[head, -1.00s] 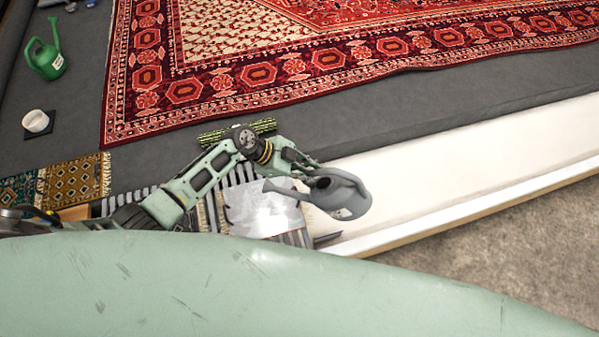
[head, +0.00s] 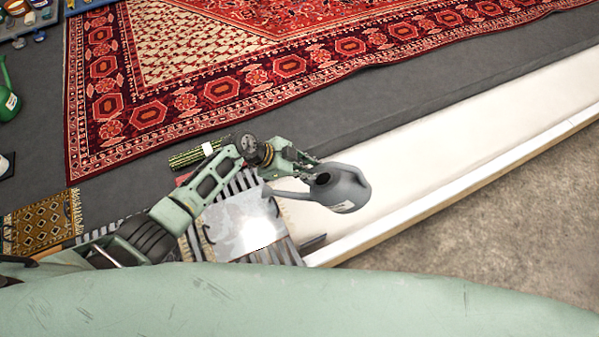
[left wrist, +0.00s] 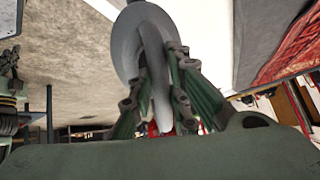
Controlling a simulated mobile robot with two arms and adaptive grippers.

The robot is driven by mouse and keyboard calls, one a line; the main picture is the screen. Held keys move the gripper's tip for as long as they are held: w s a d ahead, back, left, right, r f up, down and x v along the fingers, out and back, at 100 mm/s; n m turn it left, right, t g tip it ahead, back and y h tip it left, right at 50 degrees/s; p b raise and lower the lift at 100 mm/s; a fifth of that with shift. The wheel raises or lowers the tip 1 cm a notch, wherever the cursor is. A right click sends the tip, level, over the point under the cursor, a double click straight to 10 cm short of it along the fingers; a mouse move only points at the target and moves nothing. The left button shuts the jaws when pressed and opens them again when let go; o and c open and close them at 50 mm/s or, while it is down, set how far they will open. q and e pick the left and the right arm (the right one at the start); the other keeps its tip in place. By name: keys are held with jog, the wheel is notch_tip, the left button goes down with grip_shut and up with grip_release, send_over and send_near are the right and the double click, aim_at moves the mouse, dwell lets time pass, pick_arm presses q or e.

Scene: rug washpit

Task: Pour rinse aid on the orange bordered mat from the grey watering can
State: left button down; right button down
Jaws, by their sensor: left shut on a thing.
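The grey watering can (head: 345,188) is in my left gripper (head: 312,168), above the pale ledge. Its spout points left, over a shiny sheet. In the left wrist view my left gripper (left wrist: 160,100) is shut on the can's handle, with the can's grey body (left wrist: 140,40) beyond the fingers. A mat with mustard and brown patterning (head: 38,226) lies at the left; I cannot tell whether it is the orange bordered mat. Part of what looks like my right gripper (left wrist: 10,65) shows at the left edge of the wrist view; its jaws are unclear.
A big red patterned rug (head: 250,85) covers the back. A shiny sheet (head: 243,228) lies on a striped mat (head: 285,252) beneath my left arm. A green watering can (head: 8,100) and a white cup (head: 5,165) are cut off at the left edge. The pale ledge (head: 450,150) is clear rightward.

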pick_arm(q)
jog(key=shift+w+d+r+b, duration=0.15)
jog(key=shift+w+d, duration=0.25)
jog(key=shift+d, duration=0.25)
jog(key=shift+w+d+f+b, duration=0.1)
jog(key=shift+w+d+b, duration=0.2)
jog(key=shift+d, duration=0.4)
jog(key=shift+w+d+r+b, duration=0.1)
jog(key=shift+w+d, duration=0.35)
jog(key=shift+d, duration=0.2)
jog(key=r+y+p, duration=0.1)
jog(key=y+p, duration=0.1)
jog(key=p, duration=0.3)
jog(key=y+p, duration=0.2)
jog(key=p, duration=0.2)
jog(key=shift+d+r+m+y+p, duration=0.15)
jog(key=shift+r+m+y+p, duration=0.15)
jog(key=shift+r+p, duration=0.1)
jog(key=shift+y+p, duration=0.3)
jog(key=shift+y, duration=0.7)
jog(key=shift+y+b, duration=0.35)
jog(key=shift+y, duration=0.45)
jog(key=shift+a, duration=0.2)
